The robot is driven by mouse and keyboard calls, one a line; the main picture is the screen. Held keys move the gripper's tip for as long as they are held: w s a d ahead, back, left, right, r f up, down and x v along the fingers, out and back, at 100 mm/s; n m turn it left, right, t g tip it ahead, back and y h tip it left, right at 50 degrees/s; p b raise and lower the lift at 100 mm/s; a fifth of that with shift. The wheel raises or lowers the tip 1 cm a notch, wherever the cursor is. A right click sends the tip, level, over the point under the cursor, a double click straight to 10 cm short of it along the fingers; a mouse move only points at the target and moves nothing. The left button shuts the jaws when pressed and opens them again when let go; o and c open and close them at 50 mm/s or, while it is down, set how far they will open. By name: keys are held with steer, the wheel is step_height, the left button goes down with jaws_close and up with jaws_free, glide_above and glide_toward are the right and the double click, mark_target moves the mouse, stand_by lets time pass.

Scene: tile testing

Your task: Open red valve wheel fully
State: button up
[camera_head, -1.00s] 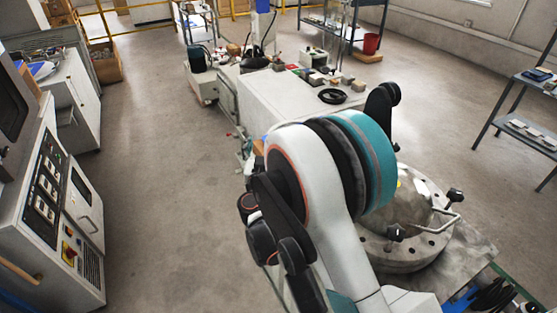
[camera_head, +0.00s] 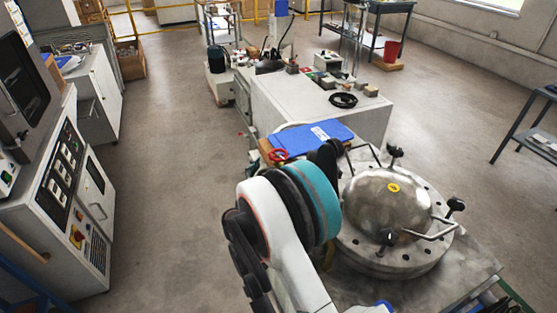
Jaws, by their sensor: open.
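A small red ring-shaped wheel (camera_head: 278,156) shows just left of the blue case, close beyond the upper left of my arm's white and teal joint. It is small here, so I cannot tell how far it is turned, and what it is mounted on is mostly hidden. My arm stands in front of it in the lower middle of the view. A dark part of my arm rises just right of the wheel. I cannot make out my gripper's fingers; they seem hidden behind the arm.
A round metal vessel (camera_head: 385,200) with black clamp knobs stands right of my arm. A blue case (camera_head: 312,138) lies beyond the joint. A white bench (camera_head: 300,105) is farther back. A control cabinet (camera_head: 60,200) stands at left; open floor (camera_head: 165,190) lies between.

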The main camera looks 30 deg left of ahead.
mark_target(278, 156)
steer(key=w, duration=0.2)
steer(key=w+b, duration=0.1)
steer(key=w, duration=0.4)
steer(key=shift+a+b, duration=0.35)
steer(key=shift+a, duration=0.05)
steer(key=shift+c, duration=0.5)
steer(key=c, duration=1)
